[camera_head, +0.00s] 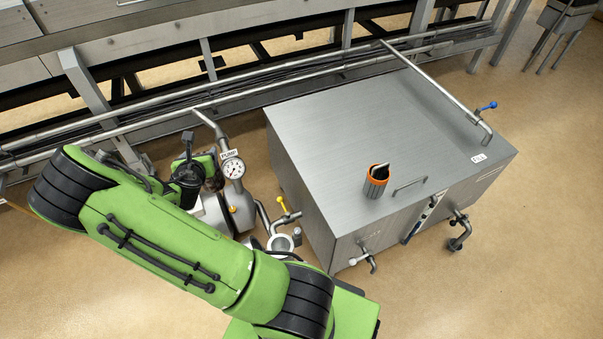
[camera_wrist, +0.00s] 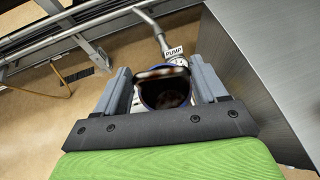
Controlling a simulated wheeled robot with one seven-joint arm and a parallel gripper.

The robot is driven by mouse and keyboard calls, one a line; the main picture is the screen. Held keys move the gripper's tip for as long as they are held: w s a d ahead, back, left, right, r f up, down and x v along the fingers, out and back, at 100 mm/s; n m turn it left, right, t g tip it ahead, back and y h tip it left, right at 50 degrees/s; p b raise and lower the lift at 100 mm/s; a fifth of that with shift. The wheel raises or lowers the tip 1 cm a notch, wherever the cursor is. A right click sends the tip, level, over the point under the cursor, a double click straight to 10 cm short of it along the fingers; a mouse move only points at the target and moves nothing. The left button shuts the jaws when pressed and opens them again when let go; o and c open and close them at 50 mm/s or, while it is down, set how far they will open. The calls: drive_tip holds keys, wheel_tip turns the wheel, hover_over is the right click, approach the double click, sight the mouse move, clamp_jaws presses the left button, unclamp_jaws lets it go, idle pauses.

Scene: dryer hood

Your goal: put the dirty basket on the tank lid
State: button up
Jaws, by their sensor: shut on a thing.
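In the wrist view, my gripper (camera_wrist: 163,76) is shut on the handle of the dirty basket (camera_wrist: 168,98), between its two grey fingers. The basket has a blue rim and a dark inside with brown dirt. I cannot tell whether it is clear of what lies beneath it. In the head view, my green arm hides the gripper and this basket. The tank lid (camera_head: 350,125) is a broad flat grey metal top on the right; its side of the tank fills the right of the wrist view.
An orange-rimmed dark basket (camera_head: 376,182) stands on the lid near its front edge, beside a lid handle (camera_head: 410,186). The pump gauge (camera_head: 234,168), a yellow valve handle (camera_head: 283,204) and pipes stand left of the tank. Most of the lid is bare.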

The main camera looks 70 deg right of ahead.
drive_tip(key=s+d+r+m+g+h+p, duration=0.15)
drive_tip(key=s+d+m+g, duration=0.25)
drive_tip(key=s+d, duration=0.55)
drive_tip(key=s+d+r+m+g+h+p, duration=0.1)
drive_tip(key=s+d+r+m+g+p, duration=0.2)
drive_tip(key=s+d, duration=0.65)
drive_tip(key=s+d+f+m+g+b, duration=0.35)
drive_tip(key=s+d+f, duration=0.3)
drive_tip(key=s, duration=0.25)
wheel_tip(320, 180, down, 9)
drive_tip(key=b, duration=0.2)
drive_tip(key=shift+s+d+f+m+y, duration=0.15)
drive_tip(key=shift+s+d+m+y, duration=0.1)
drive_tip(key=shift+s+m+y, duration=0.15)
drive_tip(key=shift+w+g, duration=0.1)
drive_tip(key=shift+g, duration=0.15)
drive_tip(key=shift+f+b, duration=0.2)
drive_tip(key=shift+b, duration=0.1)
drive_tip(key=o, duration=1.5)
